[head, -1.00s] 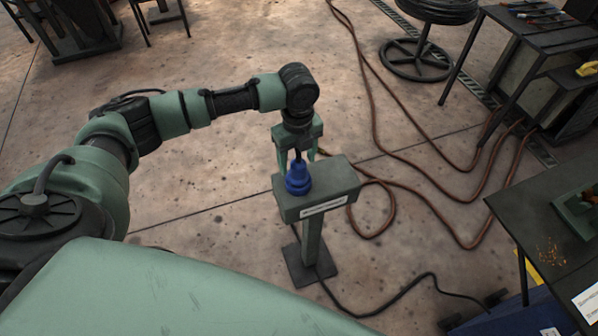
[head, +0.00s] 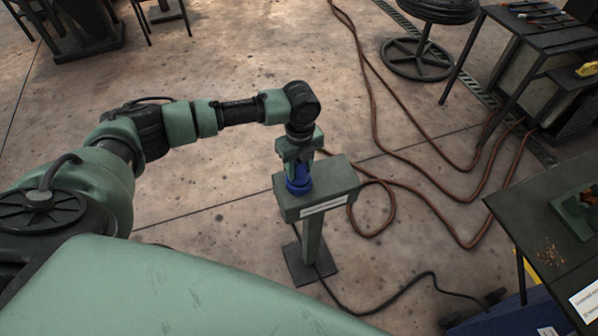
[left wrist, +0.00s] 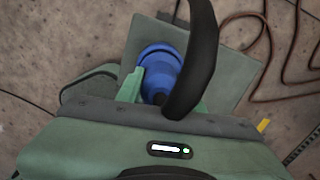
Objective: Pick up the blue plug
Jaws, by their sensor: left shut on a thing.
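The blue plug (head: 297,184) stands on top of a green-grey pedestal (head: 333,186) with a white label on its front. My left gripper (head: 297,170) has come down over the plug from above and is shut on its upper part. The plug's lower rim still shows below the fingers, at the pedestal's top. In the left wrist view the plug (left wrist: 160,72) sits between the fingers, partly hidden by a thick black cable that curves across it. My right gripper is not in view.
Brown hoses (head: 375,130) run over the floor behind and right of the pedestal. A dark cable (head: 380,308) lies at its base. A dark table (head: 530,225) stands at right, and a wheel-based stool (head: 418,62) at the back. Floor left of the pedestal is clear.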

